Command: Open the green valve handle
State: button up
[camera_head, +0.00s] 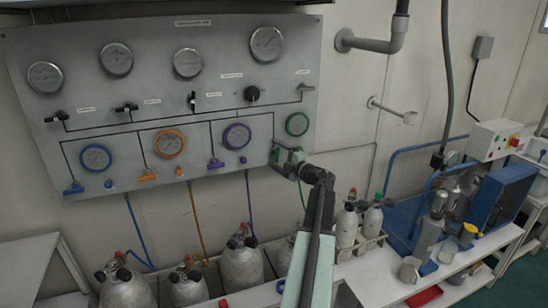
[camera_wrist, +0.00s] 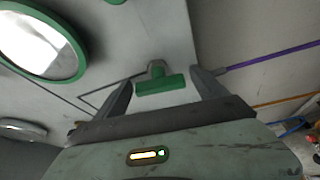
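The green valve handle (camera_wrist: 160,84) is a short T-shaped bar on the grey panel, below the green-rimmed gauge. In the wrist view it lies between the two fingers of my gripper (camera_wrist: 161,77), with a visible gap on each side. My gripper is open and holds nothing. In the head view my gripper (camera_head: 287,157) is at the lower right of the panel (camera_head: 215,115) and mostly hides the handle. I cannot tell how far the handle sits from the fingertips in depth.
The green-rimmed gauge (camera_head: 297,124) is just above my gripper; it also shows large in the wrist view (camera_wrist: 36,44). Purple (camera_head: 215,163), orange (camera_head: 147,175) and blue (camera_head: 73,188) handles lie to the left. Grey cylinders (camera_head: 241,264) stand below the panel.

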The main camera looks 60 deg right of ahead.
jog(key=v, duration=0.7)
jog(key=shift+s, duration=0.4)
jog(key=shift+a+f, duration=0.1)
